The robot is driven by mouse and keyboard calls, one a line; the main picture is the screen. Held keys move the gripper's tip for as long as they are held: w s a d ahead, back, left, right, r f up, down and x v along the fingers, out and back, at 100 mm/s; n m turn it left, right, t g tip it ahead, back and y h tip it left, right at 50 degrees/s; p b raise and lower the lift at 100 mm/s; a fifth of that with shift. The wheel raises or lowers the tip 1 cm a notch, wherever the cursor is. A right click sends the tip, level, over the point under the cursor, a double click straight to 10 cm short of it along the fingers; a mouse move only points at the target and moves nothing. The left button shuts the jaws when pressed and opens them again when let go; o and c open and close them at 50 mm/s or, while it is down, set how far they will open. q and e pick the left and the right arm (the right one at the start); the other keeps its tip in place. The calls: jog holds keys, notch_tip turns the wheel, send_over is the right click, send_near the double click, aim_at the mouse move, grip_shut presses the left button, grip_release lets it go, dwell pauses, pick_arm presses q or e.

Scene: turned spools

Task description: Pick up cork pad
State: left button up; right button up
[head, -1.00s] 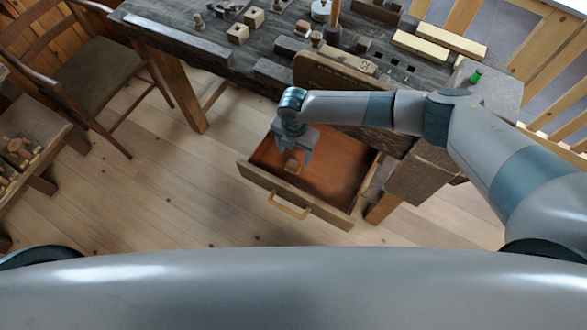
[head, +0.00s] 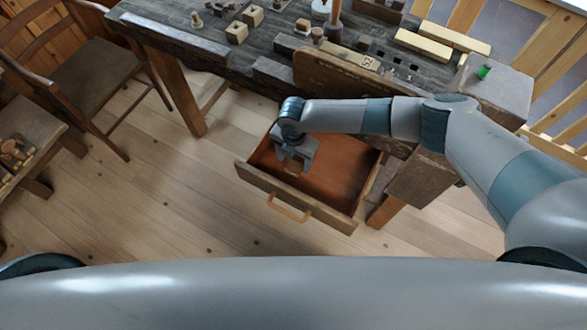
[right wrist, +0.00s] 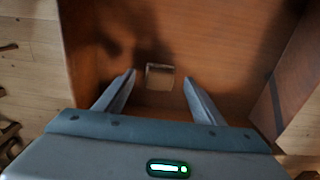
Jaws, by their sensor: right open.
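The cork pad (right wrist: 160,77) is a small, light tan block lying on the floor of the open drawer, seen in the right wrist view between and beyond my fingertips. In the head view it is mostly hidden by my gripper, with only a bit of tan (head: 292,172) showing. My right gripper (right wrist: 159,80) is open and empty, its two fingers on either side of the pad in that view and apart from it. In the head view my right gripper (head: 293,162) points down into the drawer. My left gripper is not in view.
The wooden drawer (head: 270,186) is pulled out, with walls around my gripper and a front handle (head: 288,208). The workbench (head: 175,38) above it holds several blocks and tools. A chair (head: 98,75) stands at left. Bare floor lies in front of the drawer.

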jog(key=shift+f+b, duration=0.65)
jog(key=shift+f, duration=0.65)
jog(key=c, duration=1.1)
